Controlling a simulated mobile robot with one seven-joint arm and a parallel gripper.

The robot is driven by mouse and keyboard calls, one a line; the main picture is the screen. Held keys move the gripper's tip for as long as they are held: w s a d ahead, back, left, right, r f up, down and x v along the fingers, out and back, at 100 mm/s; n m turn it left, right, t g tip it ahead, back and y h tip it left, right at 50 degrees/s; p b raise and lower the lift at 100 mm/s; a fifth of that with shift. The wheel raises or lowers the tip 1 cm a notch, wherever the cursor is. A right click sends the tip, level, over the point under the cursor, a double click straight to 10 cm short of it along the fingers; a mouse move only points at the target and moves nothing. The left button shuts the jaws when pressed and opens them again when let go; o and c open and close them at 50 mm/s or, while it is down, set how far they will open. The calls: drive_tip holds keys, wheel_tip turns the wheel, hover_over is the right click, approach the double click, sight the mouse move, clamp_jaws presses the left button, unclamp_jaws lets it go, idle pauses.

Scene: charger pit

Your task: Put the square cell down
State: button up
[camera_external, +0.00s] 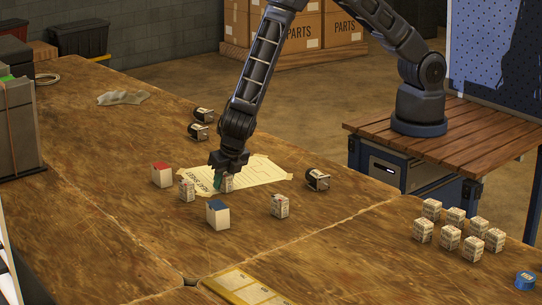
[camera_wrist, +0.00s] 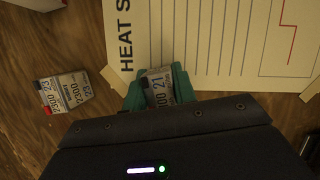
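My gripper (camera_external: 222,180) points down over the wooden table at the near left part of the paper sheet (camera_external: 262,172). Its teal fingers (camera_wrist: 158,92) are closed around a small printed square cell (camera_wrist: 158,84), which also shows low between them in the external view (camera_external: 228,183). The cell is at or just above the surface; I cannot tell if it touches. Another printed cell (camera_wrist: 63,92) lies to the left in the wrist view, apart from the gripper. In the external view similar cells stand left (camera_external: 187,190) and right (camera_external: 280,206) of the gripper.
A red-topped block (camera_external: 163,176) and a blue-topped block (camera_external: 218,215) stand close by. Dark cylinders lie behind (camera_external: 198,131) and to the right (camera_external: 318,180). Several cells (camera_external: 450,237) are grouped at the right, near a blue roll (camera_external: 525,281).

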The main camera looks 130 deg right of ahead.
drive_tip(key=o, duration=0.4)
drive_tip(key=shift+o, duration=0.2)
drive_tip(key=shift+r, duration=0.1)
drive_tip(key=v, duration=1.2)
drive_tip(key=s+a+r+m+t, duration=0.1)
drive_tip(key=s+a+r+m, duration=0.15)
drive_tip(key=s+r, duration=0.4)
drive_tip(key=s+a+r+m, duration=0.2)
drive_tip(key=s+r+m, duration=0.2)
drive_tip(key=r, duration=0.6)
drive_tip(key=s+a+r+m+t, duration=0.1)
drive_tip(key=s+a+r+m, duration=0.2)
drive_tip(key=s+r, duration=0.45)
drive_tip(key=s+a+r+m+t+y, duration=0.1)
drive_tip(key=s+a+r+m, duration=0.1)
drive_tip(key=s, duration=0.5)
drive_tip(key=s+a+r+m+y, duration=0.2)
drive_tip(key=s+a+r+m, duration=0.1)
drive_tip(key=s, duration=0.5)
drive_tip(key=s+a+r+m+t+y, duration=0.1)
drive_tip(key=s+a+r+m, duration=0.2)
drive_tip(key=s, duration=0.5)
drive_tip(key=shift+r+t, duration=0.3)
drive_tip(key=shift+r, duration=0.5)
drive_tip(key=shift+m, duration=0.25)
